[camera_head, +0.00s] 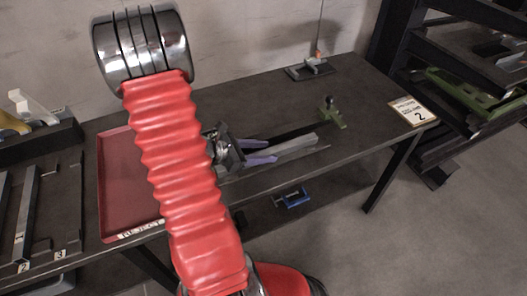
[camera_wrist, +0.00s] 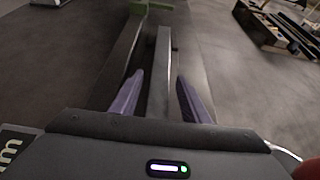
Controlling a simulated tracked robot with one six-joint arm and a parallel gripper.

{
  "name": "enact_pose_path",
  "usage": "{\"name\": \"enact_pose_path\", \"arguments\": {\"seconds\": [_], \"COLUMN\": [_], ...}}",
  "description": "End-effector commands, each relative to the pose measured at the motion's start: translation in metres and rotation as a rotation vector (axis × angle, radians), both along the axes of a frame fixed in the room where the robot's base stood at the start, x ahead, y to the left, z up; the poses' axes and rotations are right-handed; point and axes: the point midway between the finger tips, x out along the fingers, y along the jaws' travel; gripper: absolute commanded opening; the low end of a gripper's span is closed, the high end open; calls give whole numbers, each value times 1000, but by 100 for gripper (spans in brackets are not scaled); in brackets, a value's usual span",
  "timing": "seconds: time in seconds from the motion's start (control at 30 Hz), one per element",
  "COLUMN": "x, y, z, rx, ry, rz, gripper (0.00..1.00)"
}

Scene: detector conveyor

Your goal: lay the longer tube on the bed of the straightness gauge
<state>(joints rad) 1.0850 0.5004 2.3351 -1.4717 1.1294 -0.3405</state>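My gripper (camera_head: 272,150) is over the middle of the table, with its two purple fingers apart. In the wrist view the fingers (camera_wrist: 160,76) stand on either side of a grey tube (camera_wrist: 162,55), with a gap visible beside it. The tube also shows in the head view (camera_head: 298,144), reaching right from the fingers. A second long bar (camera_wrist: 123,48) lies just left of it and runs to a green block (camera_wrist: 140,8). That looks like the gauge's green end post (camera_head: 332,112). I cannot tell whether the tube touches the gauge bed.
A red reject tray (camera_head: 115,190) lies on the table, partly behind my arm. A numbered rack (camera_head: 68,215) stands at the left, with long pieces in it. A small clamp-like device (camera_head: 310,69) is at the back edge. A "2" sign (camera_head: 412,110) marks the right corner.

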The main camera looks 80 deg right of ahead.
Motion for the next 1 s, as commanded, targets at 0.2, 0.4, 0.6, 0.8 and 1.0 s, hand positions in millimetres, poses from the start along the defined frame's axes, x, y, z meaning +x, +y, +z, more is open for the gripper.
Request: {"name": "enact_pose_path", "arguments": {"seconds": [0.2, 0.4, 0.6, 0.8, 1.0], "x": [0, 7, 26, 48, 71], "y": [0, 3, 15, 27, 41], "z": [1, 6, 16, 29, 41], "rx": [0, -1, -2, -3, -2], "ry": [0, 0, -2, -2, -2], "rz": [0, 2, 3, 4, 3], "gripper": [42, 42, 42, 42, 42]}}
